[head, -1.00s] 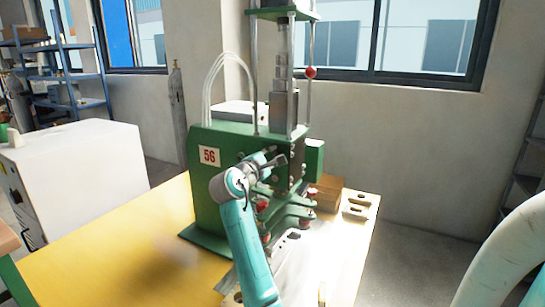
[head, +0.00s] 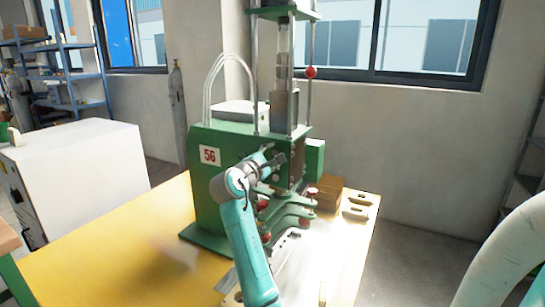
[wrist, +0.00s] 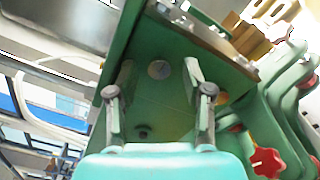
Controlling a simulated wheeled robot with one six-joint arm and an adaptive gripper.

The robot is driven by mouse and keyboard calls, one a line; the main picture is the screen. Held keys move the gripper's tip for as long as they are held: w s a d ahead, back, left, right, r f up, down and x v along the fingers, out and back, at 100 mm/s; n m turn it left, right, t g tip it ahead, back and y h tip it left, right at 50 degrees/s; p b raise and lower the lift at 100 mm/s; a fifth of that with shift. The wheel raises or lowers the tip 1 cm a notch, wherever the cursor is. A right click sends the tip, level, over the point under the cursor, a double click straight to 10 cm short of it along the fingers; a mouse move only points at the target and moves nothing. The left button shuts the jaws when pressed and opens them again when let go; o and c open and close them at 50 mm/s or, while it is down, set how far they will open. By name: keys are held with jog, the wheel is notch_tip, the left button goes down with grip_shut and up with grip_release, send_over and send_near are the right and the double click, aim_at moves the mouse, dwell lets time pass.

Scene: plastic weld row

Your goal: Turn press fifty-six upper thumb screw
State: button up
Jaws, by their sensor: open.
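The green press marked 56 (head: 210,156) stands on the yellow table in the head view. My gripper (head: 274,161) is at the front of its body, below the vertical column. In the wrist view my gripper (wrist: 159,72) is open, its two fingers spread before a green face of the press. I cannot tell which of these, if either, is the upper thumb screw. Nothing is held, and finger contact cannot be made out.
Red knobs sit on the green lower arms of the press; one red knob (wrist: 266,161) shows close to the right finger in the wrist view. A brown block (head: 327,190) stands right of the press. A white cabinet (head: 80,170) stands left. The table's front left is clear.

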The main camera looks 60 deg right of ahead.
jog(key=a, duration=1.2)
jog(key=shift+s, duration=0.45)
